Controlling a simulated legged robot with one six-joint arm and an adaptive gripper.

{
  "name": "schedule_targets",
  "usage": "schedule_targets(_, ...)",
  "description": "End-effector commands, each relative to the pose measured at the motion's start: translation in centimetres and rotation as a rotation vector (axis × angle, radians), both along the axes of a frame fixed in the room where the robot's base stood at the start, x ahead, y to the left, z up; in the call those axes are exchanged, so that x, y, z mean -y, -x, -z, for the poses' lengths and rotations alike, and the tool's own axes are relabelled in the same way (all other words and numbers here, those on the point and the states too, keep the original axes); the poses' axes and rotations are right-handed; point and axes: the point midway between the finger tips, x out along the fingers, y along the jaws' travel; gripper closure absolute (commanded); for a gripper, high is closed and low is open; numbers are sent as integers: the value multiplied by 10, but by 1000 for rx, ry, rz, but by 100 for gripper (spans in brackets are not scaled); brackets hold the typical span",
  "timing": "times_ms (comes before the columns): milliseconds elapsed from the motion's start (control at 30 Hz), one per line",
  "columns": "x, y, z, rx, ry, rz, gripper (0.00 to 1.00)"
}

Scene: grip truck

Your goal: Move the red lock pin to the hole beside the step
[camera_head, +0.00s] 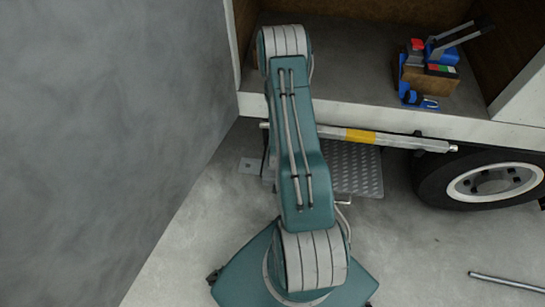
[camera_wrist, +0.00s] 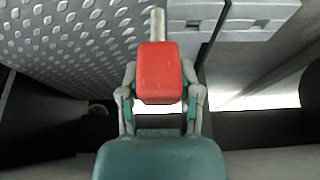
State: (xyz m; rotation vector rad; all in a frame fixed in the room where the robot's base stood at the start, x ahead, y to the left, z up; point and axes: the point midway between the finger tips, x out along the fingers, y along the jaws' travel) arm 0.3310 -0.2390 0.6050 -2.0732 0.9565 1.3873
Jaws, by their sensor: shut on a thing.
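The red lock pin (camera_wrist: 158,65) is between the fingers of my gripper (camera_wrist: 160,88), which is shut on its red block-shaped head in the wrist view. The diamond-plate step (camera_wrist: 75,40) fills the upper left. A pale plate with a small dark hole (camera_wrist: 260,22) lies right of the shaft. In the head view the step (camera_head: 360,170) shows under the truck. My arm hides the gripper and pin there.
A bar with a yellow band (camera_head: 361,136) runs along the truck's edge above the step. A wheel (camera_head: 490,183) stands to the right. A wooden box of tools (camera_head: 430,80) sits on the truck bed. A grey wall (camera_head: 110,120) is at left. A metal rod (camera_head: 508,282) lies on the floor.

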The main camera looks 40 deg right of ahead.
Motion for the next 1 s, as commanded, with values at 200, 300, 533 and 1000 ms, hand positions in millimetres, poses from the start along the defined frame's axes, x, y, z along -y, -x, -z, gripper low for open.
schedule_targets(200,-5,65,1,-3,-3,7,100)
schedule_targets(300,-8,87,1,-4,-3,6,100)
schedule_targets(533,-9,112,0,0,0,2,100)
schedule_targets(1000,-9,115,-15,0,1,-1,100)
